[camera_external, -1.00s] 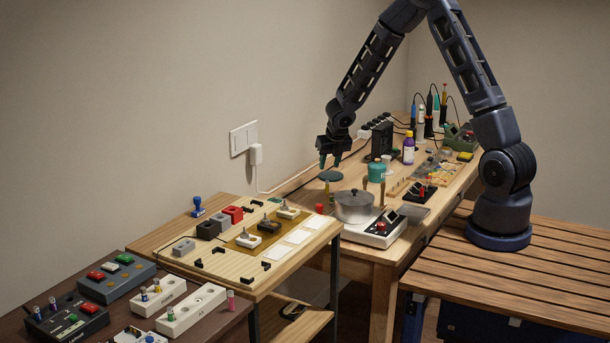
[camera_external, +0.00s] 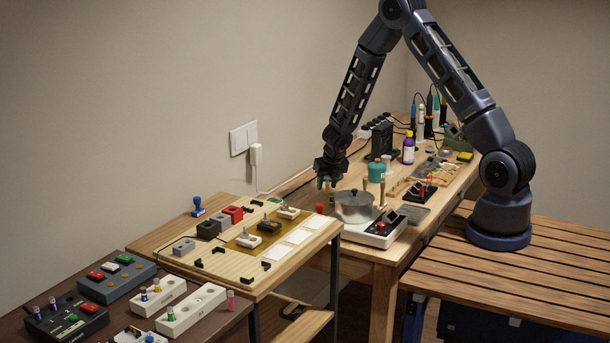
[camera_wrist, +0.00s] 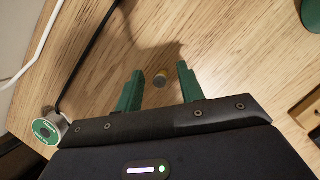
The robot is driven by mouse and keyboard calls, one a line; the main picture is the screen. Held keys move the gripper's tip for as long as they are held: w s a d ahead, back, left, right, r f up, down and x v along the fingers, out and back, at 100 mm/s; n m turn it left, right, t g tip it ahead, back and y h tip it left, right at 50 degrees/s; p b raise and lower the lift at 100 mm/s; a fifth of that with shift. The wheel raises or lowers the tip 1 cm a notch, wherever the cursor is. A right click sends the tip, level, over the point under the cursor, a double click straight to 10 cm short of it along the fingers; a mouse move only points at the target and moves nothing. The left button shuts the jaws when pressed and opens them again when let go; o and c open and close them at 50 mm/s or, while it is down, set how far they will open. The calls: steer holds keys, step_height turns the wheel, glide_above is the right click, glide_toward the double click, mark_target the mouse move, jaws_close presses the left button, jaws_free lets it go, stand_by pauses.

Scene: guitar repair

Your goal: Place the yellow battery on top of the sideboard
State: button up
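A grey pot (camera_external: 354,206) on a white scale-like device (camera_external: 374,232) stands right of the gripper. A teal jar (camera_external: 376,172) is behind it. A green-topped roll (camera_wrist: 47,130) and cables lie left in the wrist view. Battery holders (camera_external: 190,309) occupy the dark surface.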

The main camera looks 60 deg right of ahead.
steer(key=shift+w+d+f, duration=0.1)
steer(key=shift+f, duration=0.2)
jaws_close()
steer(key=shift+r, duration=0.15)
